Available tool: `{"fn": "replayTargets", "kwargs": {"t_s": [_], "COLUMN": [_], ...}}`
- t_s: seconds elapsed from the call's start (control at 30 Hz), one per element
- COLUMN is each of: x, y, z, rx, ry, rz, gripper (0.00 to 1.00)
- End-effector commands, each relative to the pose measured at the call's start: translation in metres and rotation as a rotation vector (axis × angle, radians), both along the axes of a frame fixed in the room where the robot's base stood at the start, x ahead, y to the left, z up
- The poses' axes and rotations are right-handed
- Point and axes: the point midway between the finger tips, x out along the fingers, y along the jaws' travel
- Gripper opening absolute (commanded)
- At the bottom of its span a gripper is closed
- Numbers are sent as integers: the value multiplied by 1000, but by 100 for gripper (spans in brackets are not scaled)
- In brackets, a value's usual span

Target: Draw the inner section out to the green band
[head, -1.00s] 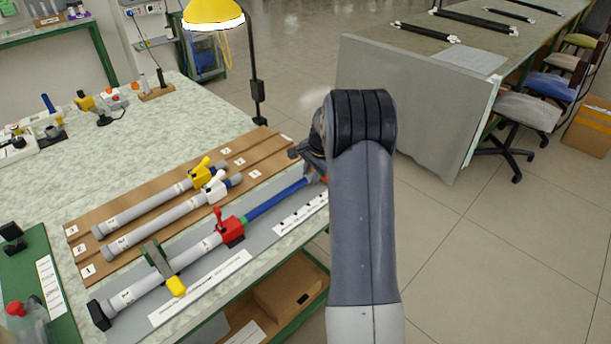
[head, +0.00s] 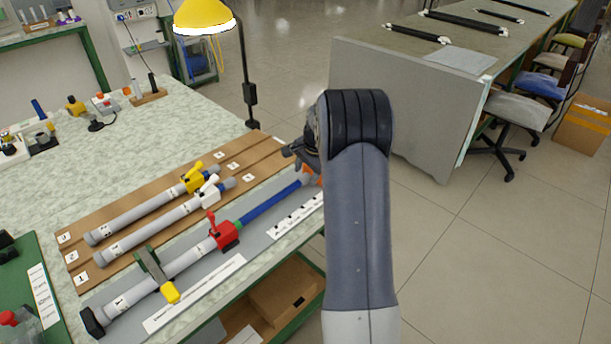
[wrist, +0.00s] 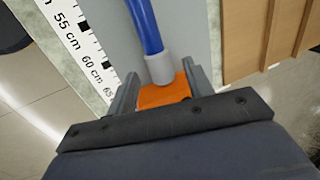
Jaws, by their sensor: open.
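The worked rod is a grey outer tube (head: 196,254) lying on a grey board. A red clamp (head: 226,235) with a raised lever sits at its far end. The blue inner section (head: 270,205) extends out of it to the right, and a green band (head: 240,222) shows just beside the red clamp. In the wrist view the blue inner section (wrist: 146,28) ends in a grey collar (wrist: 160,69) and an orange end piece (wrist: 165,93). My gripper (wrist: 160,88) is open, with one finger on each side of that end; in the head view my arm partly hides it.
A yellow-tipped clamp (head: 170,291) holds the tube near its black end stop (head: 92,321). Two more rods, with a yellow clamp (head: 193,178) and a white clamp (head: 209,190), lie on a brown rack (head: 70,252). A printed scale (wrist: 85,55) runs beside the blue section.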

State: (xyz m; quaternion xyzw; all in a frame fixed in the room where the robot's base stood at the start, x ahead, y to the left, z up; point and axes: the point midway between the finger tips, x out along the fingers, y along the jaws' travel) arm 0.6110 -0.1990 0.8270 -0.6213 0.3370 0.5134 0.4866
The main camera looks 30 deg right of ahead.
Motion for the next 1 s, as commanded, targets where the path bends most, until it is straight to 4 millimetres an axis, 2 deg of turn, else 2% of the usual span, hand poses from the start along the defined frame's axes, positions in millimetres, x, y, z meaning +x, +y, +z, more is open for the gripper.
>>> {"fn": "replayTargets", "kwargs": {"t_s": [0.03,0.2,0.43,0.6,1.0], "x": [-2,-11,-19,-22,-22], "y": [-2,-4,-7,-8,-8], "z": [12,47,79,86,86], "rx": [-2,-2,-2,-2,-1], "ry": [-5,-5,-3,-2,-1], "rz": [-1,-1,-1,-1,0], "gripper": [49,49,49,49,49]}}
